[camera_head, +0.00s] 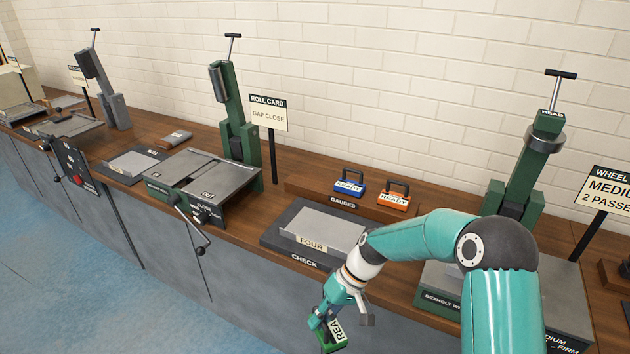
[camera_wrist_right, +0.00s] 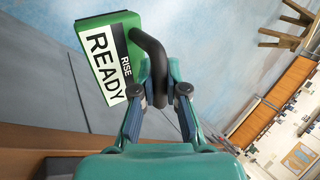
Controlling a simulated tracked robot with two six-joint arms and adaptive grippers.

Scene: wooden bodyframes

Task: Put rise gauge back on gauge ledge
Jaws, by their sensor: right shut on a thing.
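The rise gauge is a green block with a black handle and a white label reading RISE READY; it fills the upper left of the right wrist view (camera_wrist_right: 108,62). My right gripper (camera_wrist_right: 163,98) is shut on its handle. In the head view the green gauge (camera_head: 328,340) hangs tilted in front of the bench, low in the picture, below my right gripper (camera_head: 333,312). The gauge ledge (camera_head: 310,190), marked GAUGES, stands on the bench behind. On it are a blue gauge (camera_head: 349,185) and an orange gauge (camera_head: 394,196). My left gripper is out of view.
A dark check tray (camera_head: 283,237) with a metal plate labelled FOUR (camera_head: 325,228) lies in front of the ledge. A green roller machine (camera_head: 190,180) stands left, and a green press (camera_head: 527,165) stands right, behind my arm. The ledge's left end looks bare.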

